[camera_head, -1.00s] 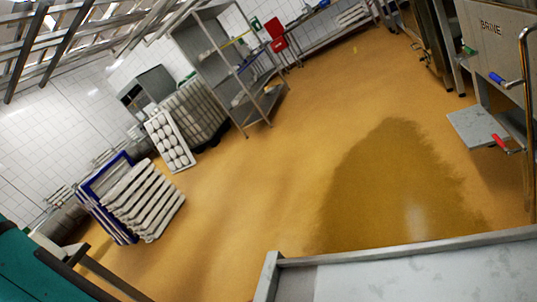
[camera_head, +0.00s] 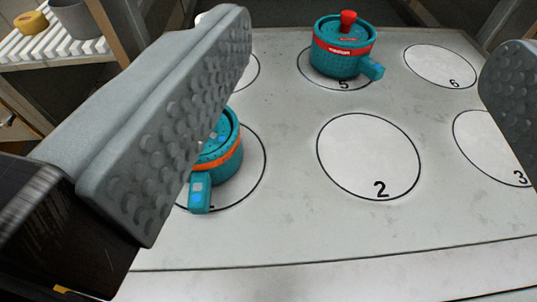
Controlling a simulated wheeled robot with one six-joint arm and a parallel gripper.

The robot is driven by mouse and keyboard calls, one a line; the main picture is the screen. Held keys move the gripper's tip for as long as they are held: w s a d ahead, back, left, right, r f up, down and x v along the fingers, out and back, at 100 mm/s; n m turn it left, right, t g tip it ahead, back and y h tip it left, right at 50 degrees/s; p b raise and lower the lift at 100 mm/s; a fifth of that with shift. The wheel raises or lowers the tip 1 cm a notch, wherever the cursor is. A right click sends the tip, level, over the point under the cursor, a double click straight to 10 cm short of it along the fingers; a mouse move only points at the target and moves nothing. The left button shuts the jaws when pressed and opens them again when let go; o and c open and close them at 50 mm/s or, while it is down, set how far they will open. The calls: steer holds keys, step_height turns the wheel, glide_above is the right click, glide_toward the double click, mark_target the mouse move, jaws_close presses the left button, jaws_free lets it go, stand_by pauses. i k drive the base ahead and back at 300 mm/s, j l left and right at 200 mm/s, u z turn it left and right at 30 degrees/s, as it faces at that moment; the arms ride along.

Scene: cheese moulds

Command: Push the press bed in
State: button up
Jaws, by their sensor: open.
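The press bed (camera_head: 290,225) is a pale grey plate with numbered circles, filling most of the view below me. My gripper (camera_head: 375,60) is open and empty above it, with one grey studded finger at the left and the other at the right edge. A teal mould with a red band and red knob (camera_head: 341,57) stands on circle 5. A teal mould with an orange band (camera_head: 226,160) stands on the circle at the left, partly hidden by the left finger. Circles 2, 3 and 6 are bare. Another circle shows only partly behind the left finger.
A white slatted shelf (camera_head: 28,48) in a wooden frame is at the upper left, bearing a yellow round (camera_head: 31,22) and a grey pot (camera_head: 76,18). The bed's near edge crosses the bottom of the view.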

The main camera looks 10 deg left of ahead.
mark_target(403, 186)
steer(key=k+j+z, duration=0.15)
steer(key=z, duration=0.35)
steer(key=k+z, duration=0.15)
steer(key=z, duration=0.3)
steer(key=l+u, duration=0.5)
steer(key=k+l, duration=0.1)
steer(key=k, duration=0.3)
steer(key=k+j+z, duration=0.15)
steer(key=j, duration=0.2)
